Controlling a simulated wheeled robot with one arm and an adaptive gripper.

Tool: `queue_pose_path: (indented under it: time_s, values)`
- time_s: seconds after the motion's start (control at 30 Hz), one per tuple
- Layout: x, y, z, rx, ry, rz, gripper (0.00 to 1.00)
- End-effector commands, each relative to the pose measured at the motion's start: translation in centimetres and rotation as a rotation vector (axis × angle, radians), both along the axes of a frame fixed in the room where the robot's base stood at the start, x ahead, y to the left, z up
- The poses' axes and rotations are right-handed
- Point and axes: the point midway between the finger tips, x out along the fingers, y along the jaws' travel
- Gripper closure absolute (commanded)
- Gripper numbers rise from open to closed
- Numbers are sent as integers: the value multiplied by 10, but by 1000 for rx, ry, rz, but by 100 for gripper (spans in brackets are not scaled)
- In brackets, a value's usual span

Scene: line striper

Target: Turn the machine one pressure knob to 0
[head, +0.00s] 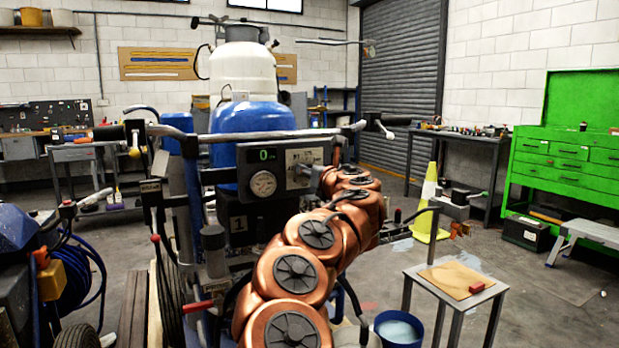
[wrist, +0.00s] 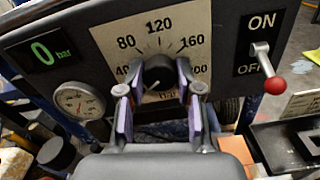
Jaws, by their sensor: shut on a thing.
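The black pressure knob (wrist: 158,72) sits at the middle of a pale dial plate (wrist: 112,36) marked from 40 upward through 80, 120 and 160. My gripper (wrist: 160,92) has one finger on each side of the knob and is shut on it. The knob's exact pointer direction is hard to make out. A green display (wrist: 46,52) left of the dial reads 0 bar. In the head view, the control panel (head: 285,198) is on the machine marked 1, its display (head: 264,155) also shows 0, and my gripper (head: 312,176) covers part of the dial.
A round gauge (wrist: 80,100) is below the display. A red-tipped switch lever (wrist: 274,84) right of the dial points down toward OFF. Handlebars (head: 270,135) cross above the panel. A small table (head: 455,280) and a blue bucket (head: 398,328) stand at right.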

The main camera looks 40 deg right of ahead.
Motion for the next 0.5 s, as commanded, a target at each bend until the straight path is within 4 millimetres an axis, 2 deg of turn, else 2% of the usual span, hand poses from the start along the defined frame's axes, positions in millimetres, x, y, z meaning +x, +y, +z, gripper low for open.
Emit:
queue_pose_path:
  time_s: [0.2,0.5]
  values:
    - [1,1,-3,-114,43,2,100]
    - [0,0,-1,-187,67,0,100]
